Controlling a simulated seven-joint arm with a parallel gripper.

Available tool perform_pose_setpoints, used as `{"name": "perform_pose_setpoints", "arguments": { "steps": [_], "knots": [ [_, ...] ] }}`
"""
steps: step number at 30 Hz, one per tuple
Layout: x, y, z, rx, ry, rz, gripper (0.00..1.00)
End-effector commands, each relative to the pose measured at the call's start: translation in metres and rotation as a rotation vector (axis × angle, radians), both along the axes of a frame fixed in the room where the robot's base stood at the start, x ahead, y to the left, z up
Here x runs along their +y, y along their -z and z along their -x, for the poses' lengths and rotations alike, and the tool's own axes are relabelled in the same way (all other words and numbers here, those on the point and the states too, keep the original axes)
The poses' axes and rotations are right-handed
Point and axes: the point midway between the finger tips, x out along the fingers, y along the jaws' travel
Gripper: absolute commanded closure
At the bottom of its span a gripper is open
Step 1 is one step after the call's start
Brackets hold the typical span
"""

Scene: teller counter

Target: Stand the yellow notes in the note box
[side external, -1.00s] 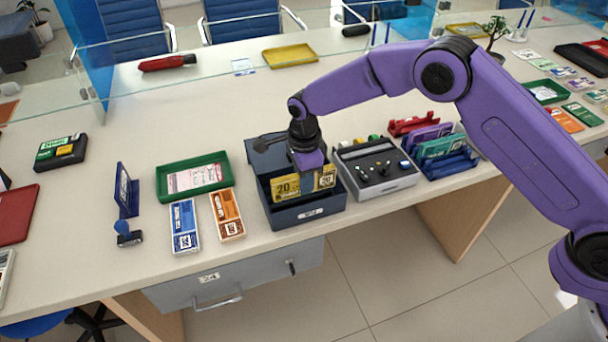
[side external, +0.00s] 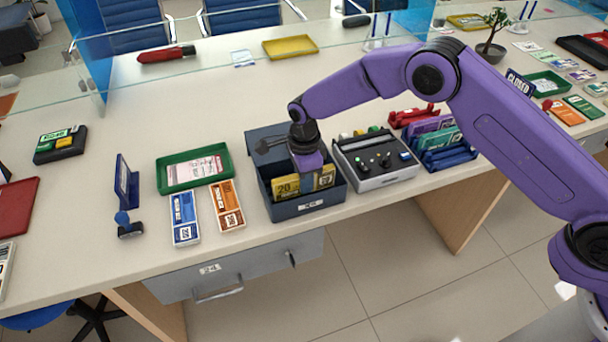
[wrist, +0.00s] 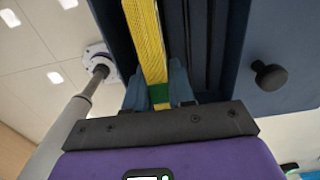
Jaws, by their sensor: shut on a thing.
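The yellow notes (side external: 286,187) stand upright, on edge, inside the dark blue note box (side external: 308,207), with their upper part showing above its front wall. My gripper (side external: 308,170) points down into the box from above and is shut on the notes. In the wrist view the yellow notes (wrist: 148,40) run as a narrow stack between the two fingers (wrist: 160,94), with a green patch near the fingers. The box's inner wall and a round dark knob (wrist: 270,75) show to the right. The notes' lower edge is hidden by the box front.
A grey device with knobs (side external: 376,163) stands right of the box. A rack of coloured folders (side external: 437,140) is further right.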

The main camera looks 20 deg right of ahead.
Motion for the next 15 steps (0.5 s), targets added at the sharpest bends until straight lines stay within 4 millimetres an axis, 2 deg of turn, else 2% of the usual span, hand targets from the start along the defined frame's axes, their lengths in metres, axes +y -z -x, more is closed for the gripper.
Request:
{"name": "perform_pose_setpoints", "arguments": {
  "steps": [15],
  "knots": [
    [0.0,0.016,0.0,0.001,0.0,0.0,1.0]
  ]
}}
